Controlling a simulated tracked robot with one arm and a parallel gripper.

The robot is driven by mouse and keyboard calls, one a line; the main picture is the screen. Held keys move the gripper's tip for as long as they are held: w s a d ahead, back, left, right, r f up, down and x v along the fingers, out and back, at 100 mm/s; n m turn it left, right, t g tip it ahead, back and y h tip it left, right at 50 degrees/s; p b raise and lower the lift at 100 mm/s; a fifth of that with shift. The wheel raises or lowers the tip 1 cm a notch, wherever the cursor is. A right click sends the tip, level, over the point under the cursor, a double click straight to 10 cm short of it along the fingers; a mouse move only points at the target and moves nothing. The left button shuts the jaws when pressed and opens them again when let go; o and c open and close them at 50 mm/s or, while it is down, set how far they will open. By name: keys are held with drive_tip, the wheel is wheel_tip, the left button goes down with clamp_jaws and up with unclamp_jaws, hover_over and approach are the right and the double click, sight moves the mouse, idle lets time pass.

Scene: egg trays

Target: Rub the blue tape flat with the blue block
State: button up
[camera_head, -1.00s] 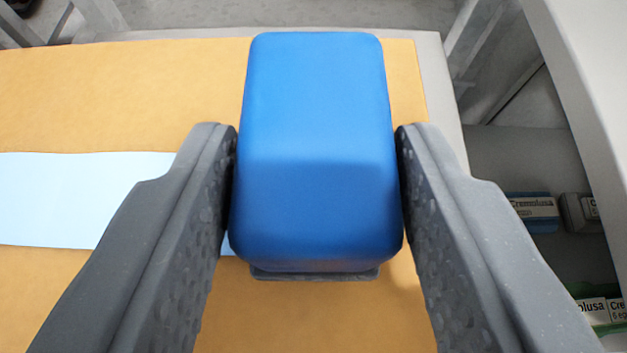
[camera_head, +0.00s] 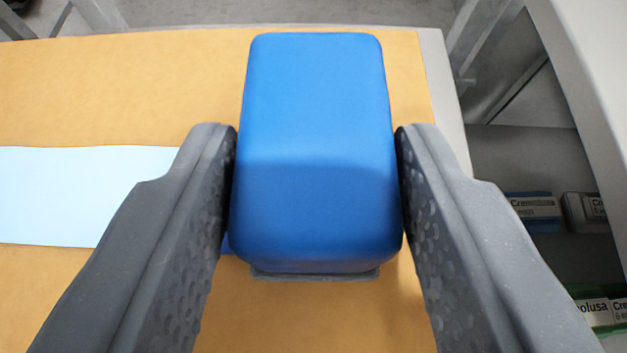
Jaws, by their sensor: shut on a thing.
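The blue block (camera_head: 316,160) is held between the two dark grey fingers of my gripper (camera_head: 317,185), in the middle of the view. A thin grey edge shows along its near lower side. The light blue tape (camera_head: 80,195) is a wide strip running from the left edge of the view toward the block. My left finger and the block hide its right part. A small darker blue bit shows between the left finger and the block's lower left corner. I cannot tell whether the block touches the tape.
The tape lies on an orange-tan sheet (camera_head: 120,85) on a light grey table, whose right edge (camera_head: 446,90) is close to the right finger. Beyond it, small labelled boxes (camera_head: 533,208) sit lower down beside a grey panel (camera_head: 590,90).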

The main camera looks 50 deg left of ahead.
wheel_tip(320, 180, up, 6)
drive_tip(key=p, duration=0.7)
drive_tip(key=shift+f, duration=0.1)
idle(0.3)
